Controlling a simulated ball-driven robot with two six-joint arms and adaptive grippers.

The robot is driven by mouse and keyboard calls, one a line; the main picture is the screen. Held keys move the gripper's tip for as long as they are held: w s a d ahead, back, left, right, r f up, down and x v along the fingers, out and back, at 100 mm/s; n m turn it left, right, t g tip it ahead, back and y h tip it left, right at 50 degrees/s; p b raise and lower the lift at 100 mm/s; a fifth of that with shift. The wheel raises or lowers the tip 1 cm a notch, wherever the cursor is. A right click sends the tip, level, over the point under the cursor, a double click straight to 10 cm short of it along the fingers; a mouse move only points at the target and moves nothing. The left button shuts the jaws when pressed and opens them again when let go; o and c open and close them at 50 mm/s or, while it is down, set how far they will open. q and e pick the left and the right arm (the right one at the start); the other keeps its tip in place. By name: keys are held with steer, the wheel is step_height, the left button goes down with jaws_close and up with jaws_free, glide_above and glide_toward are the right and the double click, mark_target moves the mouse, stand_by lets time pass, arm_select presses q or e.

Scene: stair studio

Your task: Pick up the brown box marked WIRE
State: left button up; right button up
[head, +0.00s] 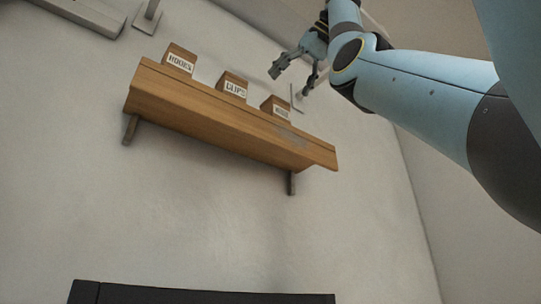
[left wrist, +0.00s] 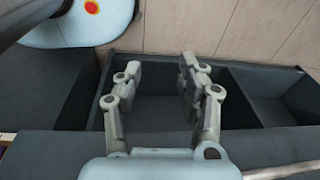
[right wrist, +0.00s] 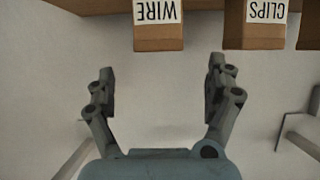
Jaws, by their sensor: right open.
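The brown box marked WIRE (right wrist: 158,32) is at the top of the right wrist view, its label upside down. In the head view it is the rightmost box (head: 276,106) on the wooden shelf, its label too small to read surely. My right gripper (head: 290,82) is open and empty, near the right end of the shelf beside that box. In the right wrist view the box lies beyond the fingertips (right wrist: 162,75), roughly between them across the picture and apart from them. My left gripper (left wrist: 160,75) is open and empty over dark compartments.
The CLIPS box (head: 233,86) and HOOKS box (head: 180,60) stand left of it on the wooden shelf (head: 215,122). Dark open bins (left wrist: 262,82) lie around my left gripper.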

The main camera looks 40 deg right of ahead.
mark_target(275, 106)
steer(key=p+x, duration=0.3)
steer(key=x, duration=0.5)
steer(key=shift+w+d, duration=0.15)
steer(key=shift+w, duration=0.2)
steer(key=shift+s, duration=0.25)
steer(key=c, duration=0.5)
arm_select(q)
steer(key=r, duration=0.1)
steer(key=s+r, duration=0.1)
steer(key=r, duration=0.1)
steer(key=shift+r, duration=0.2)
arm_select(e)
steer(key=c, duration=0.8)
